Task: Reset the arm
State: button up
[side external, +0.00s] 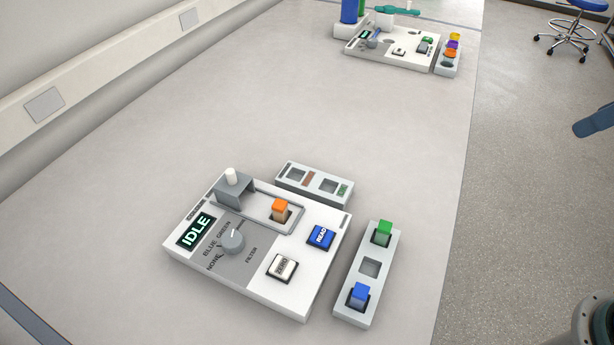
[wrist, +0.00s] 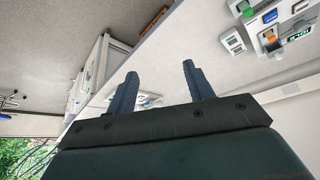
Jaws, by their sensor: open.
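My gripper (wrist: 159,70) is open and empty in the wrist view, its two dark blue fingers apart with nothing between them. It is away from the bench objects. A dark blue piece at the right edge of the side view may be part of my gripper, but I cannot tell. The reader device (side external: 255,285) stands on the bench, its screen (side external: 196,231) showing IDLE. An orange-capped cuvette (side external: 281,208) stands upright in its slot. The reader also shows at the upper right of the wrist view (wrist: 272,22).
A grey rack (side external: 371,290) beside the reader holds a green cuvette (side external: 383,232) and a blue cuvette (side external: 359,294), with an empty middle slot. Another rack (side external: 314,184) is behind the reader. A second station (side external: 385,55) stands far back. Open bench lies between.

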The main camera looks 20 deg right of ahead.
jog(key=s+d+f+m, duration=0.1)
jog(key=s+d+f, duration=0.1)
jog(key=s, duration=0.3)
jog(key=shift+s+d+f+m+h, duration=0.15)
jog(key=shift+d+f+m+h, duration=0.25)
jog(key=shift+d, duration=0.45)
